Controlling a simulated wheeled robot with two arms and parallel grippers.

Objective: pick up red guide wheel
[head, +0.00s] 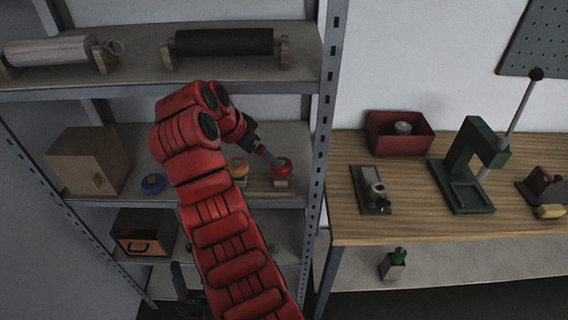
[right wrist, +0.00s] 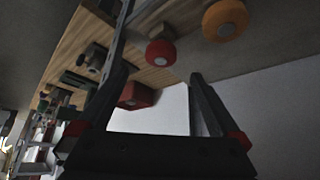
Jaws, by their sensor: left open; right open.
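The red guide wheel (head: 282,165) sits on a small wooden holder on the middle shelf (head: 290,200), near the right post. My right gripper (head: 272,157) reaches it from the upper left in the head view, its fingertips close to the wheel. In the right wrist view, the wheel (right wrist: 160,53) lies beyond the fingertips of the open gripper (right wrist: 160,72), with nothing held. Whether a finger touches it I cannot tell. My left gripper (head: 189,285) is open, low in front of the shelving, partly dark.
The metal post (head: 322,120) is close on the right. The workbench (head: 400,228) holds a red bin (head: 385,145) and a green press (head: 465,195).

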